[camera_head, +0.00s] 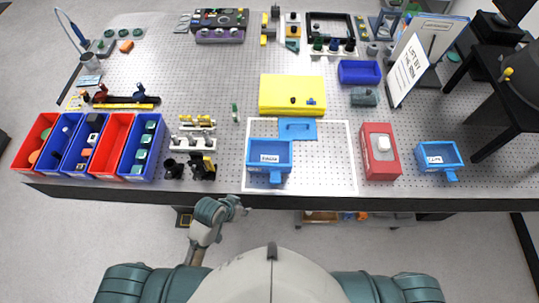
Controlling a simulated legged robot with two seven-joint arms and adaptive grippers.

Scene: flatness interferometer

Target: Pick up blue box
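A blue open box (269,176) with a white label on its front stands on the white-outlined area at the table's front middle. A second labelled blue box (440,168) stands at the right, beyond a red box. A blue tray (360,72) lies farther back. The task's words do not tell which of these is meant. My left gripper (240,204) is by the table's front edge, below and left of the middle blue box and apart from it. It is too small to tell whether its fingers are open. My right gripper is out of view.
Red and blue bins (114,146) line the front left of the perforated table (190,85). A red box (380,140) holds a white item. A yellow block (292,95) and a flat blue plate (297,129) lie behind the middle box. A white sign (408,70) stands back right.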

